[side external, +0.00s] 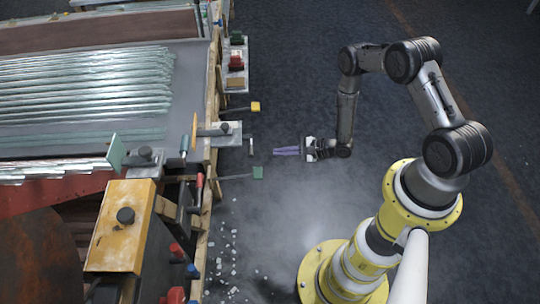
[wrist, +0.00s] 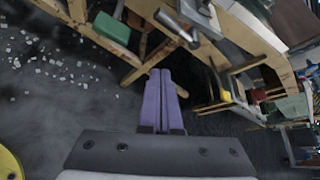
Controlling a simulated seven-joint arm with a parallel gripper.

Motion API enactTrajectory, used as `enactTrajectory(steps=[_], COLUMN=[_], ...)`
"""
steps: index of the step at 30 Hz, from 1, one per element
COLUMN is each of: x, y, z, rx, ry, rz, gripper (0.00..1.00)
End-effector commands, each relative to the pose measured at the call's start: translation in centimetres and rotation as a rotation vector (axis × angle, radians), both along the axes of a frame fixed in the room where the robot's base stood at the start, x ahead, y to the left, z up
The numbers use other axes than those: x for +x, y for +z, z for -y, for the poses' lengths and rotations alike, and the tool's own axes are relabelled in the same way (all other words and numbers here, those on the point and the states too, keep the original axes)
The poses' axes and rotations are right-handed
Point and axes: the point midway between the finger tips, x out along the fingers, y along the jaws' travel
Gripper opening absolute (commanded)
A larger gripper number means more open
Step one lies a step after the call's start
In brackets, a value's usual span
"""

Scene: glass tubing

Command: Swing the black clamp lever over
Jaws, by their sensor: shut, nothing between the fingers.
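My gripper (side external: 276,152) has purple fingers that lie together, shut and empty, pointing left toward the bench edge in the side view. The fingers also show in the wrist view (wrist: 160,72). A clamp with a dark bar (side external: 212,131) sits on a light plate at the bench edge, left of and a little above the fingers. A short dark handle (side external: 251,147) stands in the gap just left of the fingertips; they look apart from it. In the wrist view a grey metal lever (wrist: 178,27) reaches toward the fingertips from above. I cannot tell for sure which piece is the black lever.
Glass tubes (side external: 85,85) lie on the bench at left. A yellow-tipped rod (side external: 254,106) and a green-tipped rod (side external: 258,172) stick out from the bench edge above and below the clamp. White bits (side external: 225,245) litter the floor.

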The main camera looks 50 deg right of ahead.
Motion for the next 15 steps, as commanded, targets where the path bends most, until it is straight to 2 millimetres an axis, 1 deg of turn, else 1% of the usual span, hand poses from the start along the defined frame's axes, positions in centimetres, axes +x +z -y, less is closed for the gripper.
enactTrajectory(steps=[1,4,15], x=[-0.37,-0.95,-1.29], y=[0.35,0.76,1.03], z=[0.55,1.01,1.24], rx=[0.0,0.0,0.0], ry=[-0.005,-0.003,0.001], rz=[0.0,-0.001,-0.001], gripper=[0.0,0.0,0.0])
